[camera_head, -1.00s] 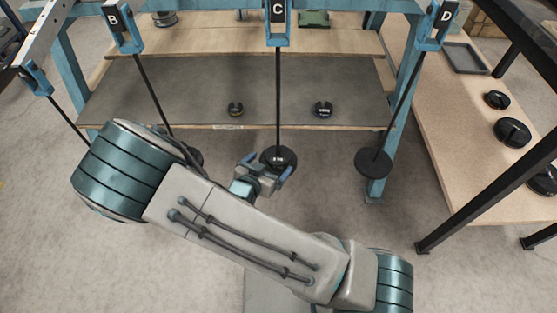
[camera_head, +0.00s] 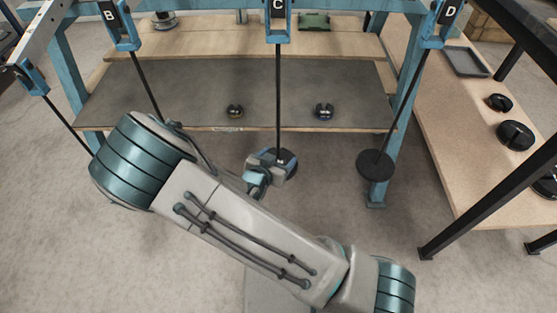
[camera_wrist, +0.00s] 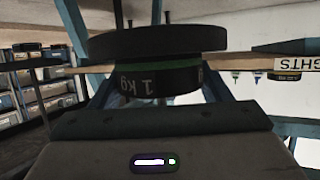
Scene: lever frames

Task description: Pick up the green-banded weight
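The green-banded weight (camera_wrist: 150,80) fills the middle of the wrist view. It is a dark cylinder marked "1 kg", with a green band just below a wide black disc (camera_wrist: 158,41). In the head view the weight (camera_head: 285,157) is at the bottom of the rod under label C, partly hidden by my gripper. My gripper (camera_head: 272,163) is right at it, with blue finger parts by its sides. I cannot tell whether the fingers touch or grip it. The wrist view shows the weight close in front of my dark palm edge.
The rod (camera_head: 278,95) under label C rises from the weight. Rod D ends in a black disc (camera_head: 375,165) to the right. A wooden table (camera_head: 450,140) with black weights stands right.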

